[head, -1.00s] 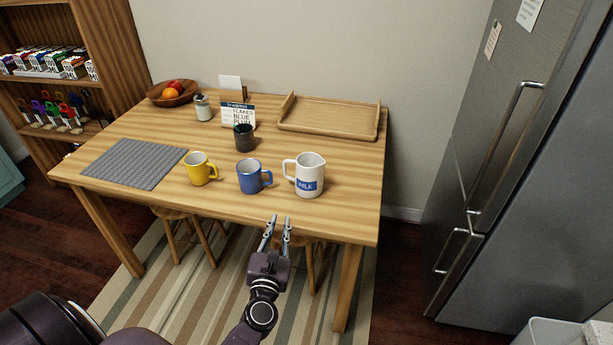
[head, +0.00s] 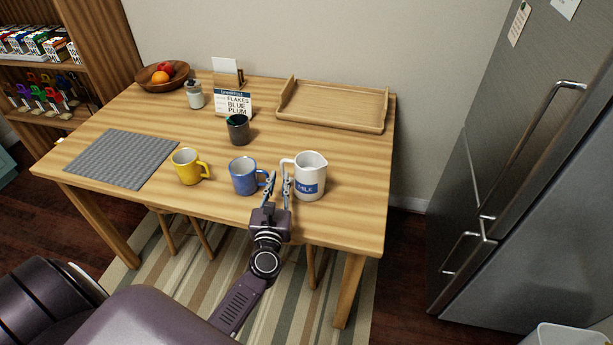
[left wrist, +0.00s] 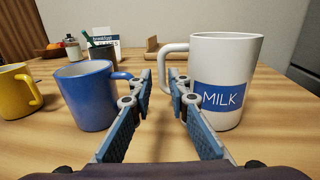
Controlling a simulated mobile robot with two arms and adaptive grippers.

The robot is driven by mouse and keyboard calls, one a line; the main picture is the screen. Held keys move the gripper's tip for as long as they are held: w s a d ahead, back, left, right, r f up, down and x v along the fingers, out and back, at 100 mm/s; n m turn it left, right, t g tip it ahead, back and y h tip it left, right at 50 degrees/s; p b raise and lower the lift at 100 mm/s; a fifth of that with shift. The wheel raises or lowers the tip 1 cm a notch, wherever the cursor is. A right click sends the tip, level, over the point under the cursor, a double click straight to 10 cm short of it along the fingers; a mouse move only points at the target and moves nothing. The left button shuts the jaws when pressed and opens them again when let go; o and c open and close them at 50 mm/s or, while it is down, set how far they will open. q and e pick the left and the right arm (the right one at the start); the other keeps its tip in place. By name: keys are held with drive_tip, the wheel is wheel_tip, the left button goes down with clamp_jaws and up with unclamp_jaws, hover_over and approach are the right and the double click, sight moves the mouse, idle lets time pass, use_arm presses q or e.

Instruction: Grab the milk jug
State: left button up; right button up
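The white milk jug (head: 310,177) stands upright on the table near its front edge, with a blue MILK label and its handle to the left. In the left wrist view the jug (left wrist: 221,75) is at the right, its handle (left wrist: 168,62) ahead of the fingers. My left gripper (head: 277,182) is open and empty, between the blue mug and the jug. In the left wrist view its two fingers (left wrist: 161,88) are apart, the right one close to the jug's side; I cannot tell whether it touches. My right gripper is not in view.
A blue mug (head: 243,176) stands close left of my gripper, and a yellow mug (head: 187,167) farther left. Behind are a dark cup (head: 238,132), a menu card (head: 234,103) and a wooden tray (head: 333,104). A grey mat (head: 122,159) lies left. Table right of the jug is clear.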

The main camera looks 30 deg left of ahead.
sight(282, 171)
use_arm(q)
drive_tip(key=x, duration=0.3)
drive_tip(key=shift+w+f, duration=0.2)
drive_tip(key=shift+w, duration=0.25)
drive_tip(key=shift+w+a, duration=0.2)
drive_tip(key=shift+w, duration=0.25)
clamp_jaws()
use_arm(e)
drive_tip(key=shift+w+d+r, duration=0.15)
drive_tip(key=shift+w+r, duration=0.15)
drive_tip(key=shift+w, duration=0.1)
use_arm(q)
drive_tip(key=shift+a, duration=0.1)
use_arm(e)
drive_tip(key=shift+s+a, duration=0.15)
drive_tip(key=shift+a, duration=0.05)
